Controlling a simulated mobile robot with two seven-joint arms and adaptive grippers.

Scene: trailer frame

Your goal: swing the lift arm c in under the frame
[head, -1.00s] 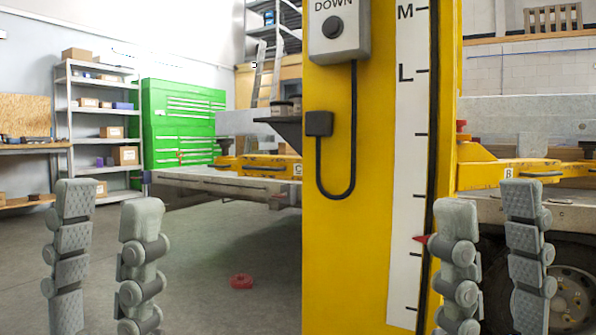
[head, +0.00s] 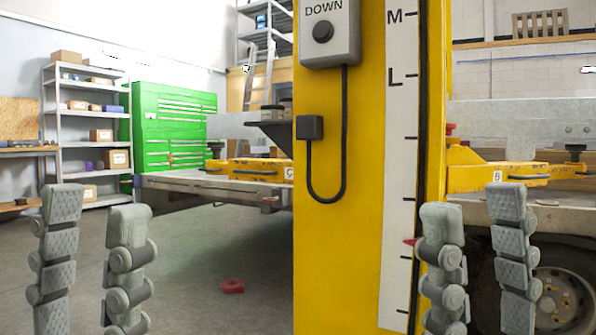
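The yellow lift arm labelled C (head: 245,169) shows left of the yellow lift post (head: 345,240). It lies near the trailer frame's pale bed (head: 195,184); whether it reaches in under the frame I cannot tell. Another yellow arm labelled B (head: 495,177) is right of the post. My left gripper (head: 95,210) stands upright at lower left, its fingers apart with nothing between them. My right gripper (head: 473,208) stands upright at lower right, in front of the post's edge and the wheel, its fingers apart and empty. Both appear well short of the lift arms.
The post carries a grey DOWN button box (head: 329,32), a hanging cable and a scale strip (head: 398,190) with a red pointer (head: 411,242). A red object (head: 232,286) lies on the floor. A green cabinet (head: 170,120) and shelves (head: 88,130) stand behind. Floor at left is open.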

